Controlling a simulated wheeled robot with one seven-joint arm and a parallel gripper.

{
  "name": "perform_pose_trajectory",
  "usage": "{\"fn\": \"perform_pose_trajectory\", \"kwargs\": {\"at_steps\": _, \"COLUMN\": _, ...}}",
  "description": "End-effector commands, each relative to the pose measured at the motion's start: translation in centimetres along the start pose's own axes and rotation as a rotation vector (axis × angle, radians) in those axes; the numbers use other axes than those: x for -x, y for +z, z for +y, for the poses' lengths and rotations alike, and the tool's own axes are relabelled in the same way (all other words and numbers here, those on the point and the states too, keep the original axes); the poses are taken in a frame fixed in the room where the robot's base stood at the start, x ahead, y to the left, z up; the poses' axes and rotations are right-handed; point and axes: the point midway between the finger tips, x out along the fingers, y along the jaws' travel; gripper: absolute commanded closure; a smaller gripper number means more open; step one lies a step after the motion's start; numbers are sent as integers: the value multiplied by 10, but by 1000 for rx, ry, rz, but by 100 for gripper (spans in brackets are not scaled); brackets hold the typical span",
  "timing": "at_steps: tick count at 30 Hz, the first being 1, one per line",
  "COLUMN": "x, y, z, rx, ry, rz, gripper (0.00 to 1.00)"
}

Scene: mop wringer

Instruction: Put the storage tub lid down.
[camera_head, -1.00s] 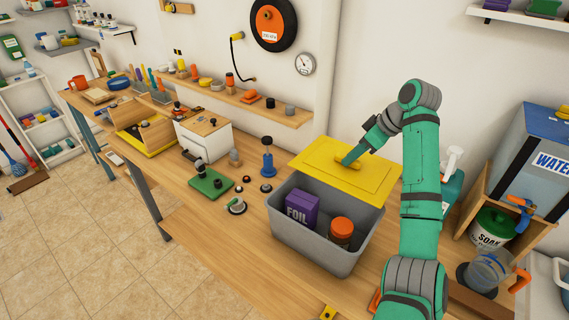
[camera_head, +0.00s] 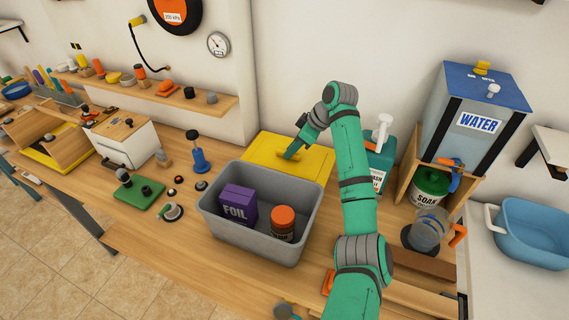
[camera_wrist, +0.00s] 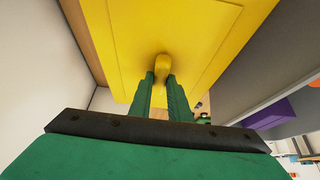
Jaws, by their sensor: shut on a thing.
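The yellow storage tub lid (camera_head: 312,162) is behind the grey tub in the head view, close to the bench top by the wall. Whether it touches the bench cannot be told. My gripper (camera_head: 290,154) is shut on the lid's yellow handle, which also shows between the fingers in the wrist view (camera_wrist: 162,68). The grey storage tub (camera_head: 252,245) stands uncovered in front of the lid. In it are a purple FOIL box (camera_head: 237,207) and a jar with an orange top (camera_head: 283,222).
A teal bottle (camera_head: 380,165) stands right of the lid, behind my arm. A water dispenser (camera_head: 476,115) and a SOAK bucket (camera_head: 430,187) are further right. A blue pump-like tool (camera_head: 198,160) stands left of the tub. The wall is close behind.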

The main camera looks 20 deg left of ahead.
Motion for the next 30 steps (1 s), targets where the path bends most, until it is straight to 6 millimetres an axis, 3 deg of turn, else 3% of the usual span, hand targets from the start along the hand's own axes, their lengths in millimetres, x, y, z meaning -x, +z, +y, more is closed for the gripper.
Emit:
{"fn": "perform_pose_trajectory", "kwargs": {"at_steps": 15, "x": -55, "y": 30, "z": -1, "rx": 1, "ry": -2, "rz": -1, "gripper": 100}}
{"fn": "perform_pose_trajectory", "kwargs": {"at_steps": 27, "x": -60, "y": 33, "z": -1, "rx": 2, "ry": -1, "rz": 0, "gripper": 100}}
{"fn": "perform_pose_trajectory", "kwargs": {"at_steps": 28, "x": -60, "y": 33, "z": 0, "rx": 2, "ry": -1, "rz": -1, "gripper": 76}}
{"fn": "perform_pose_trajectory", "kwargs": {"at_steps": 30, "x": -60, "y": 33, "z": -1, "rx": 2, "ry": -1, "rz": -1, "gripper": 65}}
